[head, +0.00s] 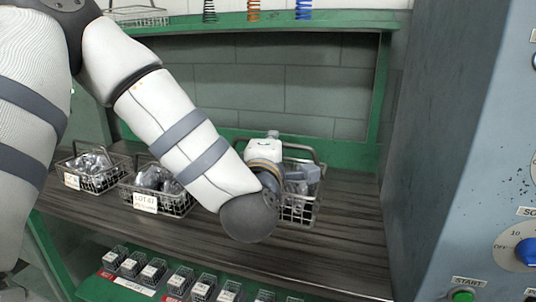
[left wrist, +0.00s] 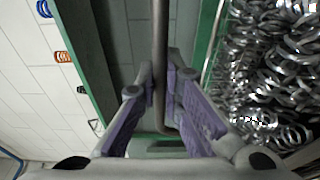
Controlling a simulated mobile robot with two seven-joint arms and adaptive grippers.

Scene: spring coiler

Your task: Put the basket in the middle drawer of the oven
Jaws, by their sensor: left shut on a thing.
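A wire basket (head: 297,208) with a raised handle stands on the dark shelf, at the right of a row of baskets. My left gripper (head: 293,175) reaches down over it, and my arm hides much of the basket. In the left wrist view the left gripper (left wrist: 160,100) is shut on the basket's metal handle bar (left wrist: 161,45), with a purple finger pad on each side. Shiny coiled springs (left wrist: 265,70) fill the basket beside the fingers. The oven and its drawers are not identifiable in these views. My right gripper is not in view.
Two more wire baskets, one (head: 92,172) at far left and one tagged LOT 47 (head: 158,192), stand beside it. A blue-grey machine panel (head: 470,150) rises at the right. Small boxes (head: 180,281) line the green lower shelf. Springs (head: 254,10) stand on the upper shelf.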

